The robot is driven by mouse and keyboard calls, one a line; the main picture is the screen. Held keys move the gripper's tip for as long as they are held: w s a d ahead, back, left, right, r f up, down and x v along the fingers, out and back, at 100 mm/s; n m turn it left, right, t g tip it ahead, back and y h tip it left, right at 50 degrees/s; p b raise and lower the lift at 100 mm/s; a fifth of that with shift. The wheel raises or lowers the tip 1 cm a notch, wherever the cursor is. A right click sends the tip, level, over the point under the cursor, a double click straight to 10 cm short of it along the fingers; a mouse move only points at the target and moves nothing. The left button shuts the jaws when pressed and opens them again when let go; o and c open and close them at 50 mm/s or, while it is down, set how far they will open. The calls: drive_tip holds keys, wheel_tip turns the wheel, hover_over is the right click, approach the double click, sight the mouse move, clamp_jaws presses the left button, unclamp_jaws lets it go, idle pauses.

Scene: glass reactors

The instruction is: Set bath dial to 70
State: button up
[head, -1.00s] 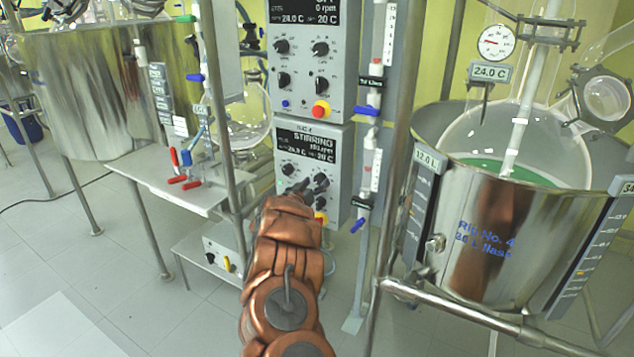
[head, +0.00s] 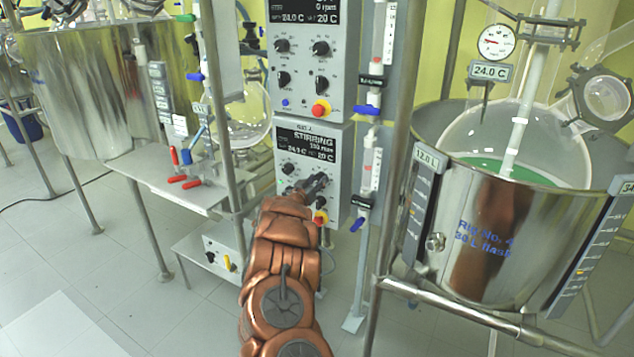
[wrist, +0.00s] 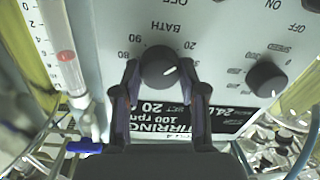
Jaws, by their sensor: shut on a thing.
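The bath dial (wrist: 160,67) is a round dark knob on a grey panel, upside down in the wrist view, with BATH printed above it. Its white mark points right and slightly down; the display set value beside it reads 20. My gripper (wrist: 161,77) is shut on the dial, one finger on each side. The fingers hide part of the scale; 80, 90 and 20 show. In the head view my gripper (head: 318,182) is at the lower STIRRING control box (head: 337,158) and covers most of the dial.
A speed knob (wrist: 266,79) is close beside my gripper. A red stop button (head: 320,217) is just below it. A steel post (head: 393,150) and a glass tube with a blue valve (head: 358,225) stand right of the box. The steel bath (head: 475,245) is farther right.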

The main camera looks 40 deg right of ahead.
drive_tip(key=c, duration=0.3)
drive_tip(key=shift+f+m+b, duration=0.15)
drive_tip(key=shift+m+b, duration=0.15)
drive_tip(key=shift+b, duration=0.2)
